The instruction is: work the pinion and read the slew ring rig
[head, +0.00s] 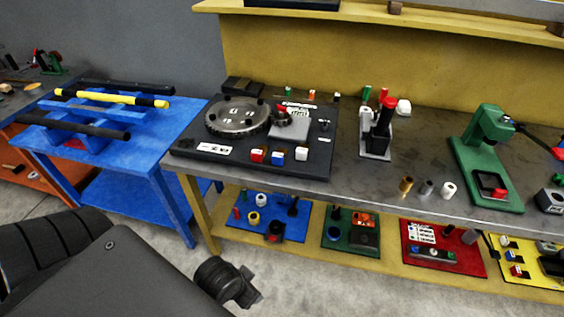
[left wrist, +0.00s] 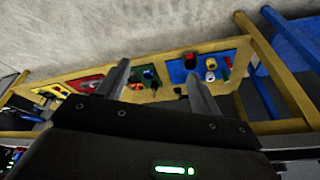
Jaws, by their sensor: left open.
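The slew ring rig is a black base plate (head: 310,165) at the left end of the grey-topped bench. A large grey toothed ring (head: 238,117) lies flat on it. Right of the ring stands a small dark round part with red on it, perhaps the pinion (head: 283,114), by a grey block (head: 289,131). Red, blue and white blocks and a white label (head: 214,149) line the front. My left gripper (head: 250,295) is low in front of the bench, well away from the rig. Its fingers are apart and empty in the left wrist view (left wrist: 160,85). My right gripper is out of view.
A blue table (head: 130,157) with dark and yellow bars stands at left. Right of the rig are a red-topped stand (head: 378,135), small cylinders and a green press (head: 488,140). The lower shelf holds coloured trays, including a blue one (head: 248,225).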

